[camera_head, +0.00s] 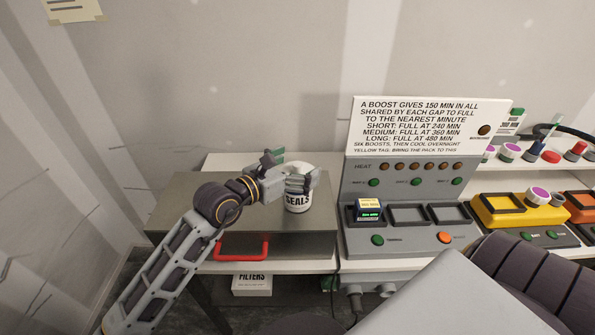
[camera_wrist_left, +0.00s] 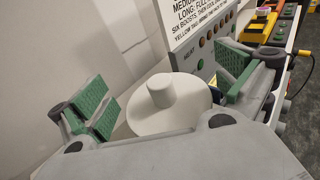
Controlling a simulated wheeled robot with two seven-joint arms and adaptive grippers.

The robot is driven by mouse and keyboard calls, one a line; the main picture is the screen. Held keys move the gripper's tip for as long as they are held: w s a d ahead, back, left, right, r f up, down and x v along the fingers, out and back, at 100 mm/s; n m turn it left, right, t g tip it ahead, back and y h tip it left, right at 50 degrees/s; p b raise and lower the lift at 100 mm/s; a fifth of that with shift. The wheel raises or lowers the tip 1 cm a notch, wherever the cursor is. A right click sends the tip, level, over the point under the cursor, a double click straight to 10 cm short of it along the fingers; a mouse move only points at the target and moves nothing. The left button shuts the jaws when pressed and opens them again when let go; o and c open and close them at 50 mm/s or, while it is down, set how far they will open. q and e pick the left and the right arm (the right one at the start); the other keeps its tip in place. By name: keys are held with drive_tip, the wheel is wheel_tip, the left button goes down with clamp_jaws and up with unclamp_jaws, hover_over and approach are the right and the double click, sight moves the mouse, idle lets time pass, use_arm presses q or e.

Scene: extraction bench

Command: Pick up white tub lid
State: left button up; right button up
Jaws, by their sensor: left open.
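The white tub lid (camera_wrist_left: 170,118) is round with a raised knob in the middle. In the head view the lid (camera_head: 297,167) is partly hidden by my left gripper (camera_head: 288,172). My left gripper is open at the lid. In the left wrist view its green-padded fingers (camera_wrist_left: 166,92) stand apart on either side of the lid and its knob, with a visible gap on the left. Contact on the right cannot be told. My right gripper is out of view.
A grey control panel (camera_head: 410,226) with a printed sign (camera_head: 425,125) stands just right of the tub. Yellow and orange units (camera_head: 510,209) are further right. Bench top left of the tub is clear.

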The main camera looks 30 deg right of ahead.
sight(297, 164)
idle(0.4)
use_arm(q)
drive_tip(key=shift+c, duration=0.3)
drive_tip(key=c, duration=0.7)
drive_tip(key=shift+r, duration=0.1)
drive_tip(key=shift+r, duration=0.45)
drive_tip(key=shift+r+b, duration=1.25)
drive_tip(key=shift+r, duration=7.2)
